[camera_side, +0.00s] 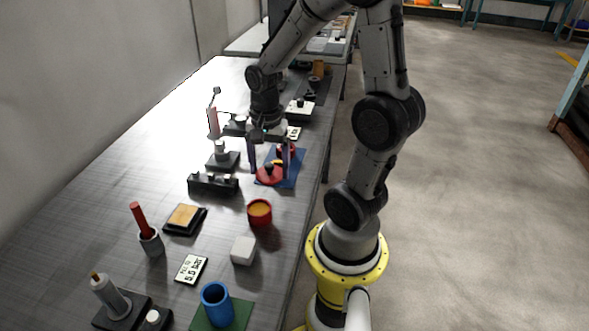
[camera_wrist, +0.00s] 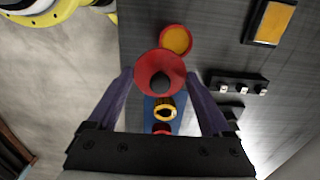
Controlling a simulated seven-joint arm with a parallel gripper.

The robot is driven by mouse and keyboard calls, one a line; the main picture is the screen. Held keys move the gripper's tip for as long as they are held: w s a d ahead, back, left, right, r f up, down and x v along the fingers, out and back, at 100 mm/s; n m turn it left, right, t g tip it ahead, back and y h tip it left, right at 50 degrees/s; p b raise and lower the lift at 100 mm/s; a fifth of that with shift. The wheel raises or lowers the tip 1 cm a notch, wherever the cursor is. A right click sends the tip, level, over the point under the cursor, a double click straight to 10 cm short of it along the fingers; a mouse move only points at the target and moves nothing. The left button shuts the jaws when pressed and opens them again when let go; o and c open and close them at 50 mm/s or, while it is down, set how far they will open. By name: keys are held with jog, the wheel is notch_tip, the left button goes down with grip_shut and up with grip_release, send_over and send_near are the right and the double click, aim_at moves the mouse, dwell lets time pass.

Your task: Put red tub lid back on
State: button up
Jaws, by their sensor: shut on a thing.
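The red lid (camera_side: 266,179) with a dark knob is between the fingers of my gripper (camera_side: 269,172), near the blue mat. In the wrist view the lid (camera_wrist: 147,68) is gripped between the two purple fingers of my gripper (camera_wrist: 160,74), its round top facing the camera. I cannot tell how high it is above the mat. The open red tub (camera_side: 260,216) with an orange-yellow inside stands on the table, nearer the side camera than the lid and apart from it. The tub also shows just beyond the lid in the wrist view (camera_wrist: 177,39).
The blue mat (camera_side: 296,170) bears a yellow ring (camera_wrist: 164,107) and another red item (camera_wrist: 161,128). A black block with knobs (camera_side: 213,184) is to the left. A white box (camera_side: 243,251) and a blue cup (camera_side: 216,304) stand near the tub.

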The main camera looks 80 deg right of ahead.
aim_at(257, 176)
jog(key=w, duration=0.1)
jog(key=w+a+f+n, duration=0.1)
jog(key=shift+w+a+f, duration=0.2)
jog(key=shift+w+a, duration=0.05)
jog(key=shift+w, duration=0.05)
jog(key=shift+w+a+f+n, duration=0.15)
jog(key=shift+a+f+n, duration=0.05)
jog(key=shift+a+n, duration=0.1)
jog(key=shift+f, duration=2.9)
jog(key=shift+f, duration=0.9)
jog(key=o, duration=1.1)
jog(key=shift+o, duration=0.2)
jog(key=shift+r, duration=0.1)
